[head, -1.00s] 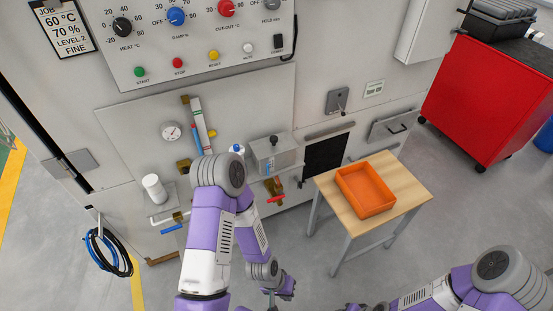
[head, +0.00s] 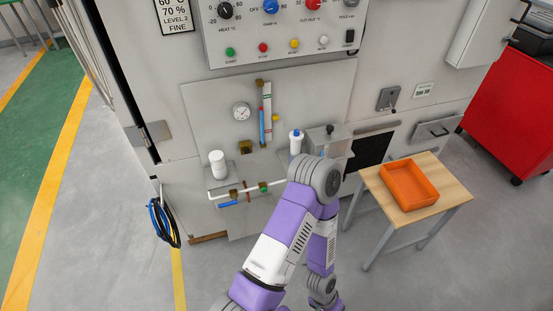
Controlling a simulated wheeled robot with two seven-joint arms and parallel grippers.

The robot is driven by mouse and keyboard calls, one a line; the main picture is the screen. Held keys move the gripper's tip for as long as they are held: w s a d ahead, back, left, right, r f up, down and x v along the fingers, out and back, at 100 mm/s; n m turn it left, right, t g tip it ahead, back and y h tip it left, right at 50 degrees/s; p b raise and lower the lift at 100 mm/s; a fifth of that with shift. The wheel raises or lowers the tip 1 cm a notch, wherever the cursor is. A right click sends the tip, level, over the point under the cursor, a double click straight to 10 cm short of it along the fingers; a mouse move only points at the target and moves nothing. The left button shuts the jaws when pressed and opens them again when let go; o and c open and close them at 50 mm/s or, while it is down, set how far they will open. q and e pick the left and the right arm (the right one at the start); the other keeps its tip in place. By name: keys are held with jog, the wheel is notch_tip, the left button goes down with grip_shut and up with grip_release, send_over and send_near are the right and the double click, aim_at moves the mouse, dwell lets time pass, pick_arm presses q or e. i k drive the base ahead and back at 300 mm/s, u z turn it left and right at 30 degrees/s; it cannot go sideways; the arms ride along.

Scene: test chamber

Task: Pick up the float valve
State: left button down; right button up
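I cannot pick out the float valve with certainty. My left arm reaches up from the bottom edge and bends down in front of the panel. Its gripper is below the picture's edge, so its fingers do not show. My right arm and gripper are out of view.
An orange tray (head: 428,199) lies on a small wooden table (head: 455,189) at right. White canisters (head: 218,164) and a gauge (head: 241,112) are on the panel. Coiled blue and black hoses (head: 162,222) hang at left. A red cabinet (head: 515,115) stands far right. Floor at left is clear.

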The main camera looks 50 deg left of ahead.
aim_at(296, 143)
jog(key=k, duration=0.35)
jog(key=u, duration=2.1)
jog(key=i, duration=0.25)
jog(key=u, duration=0.05)
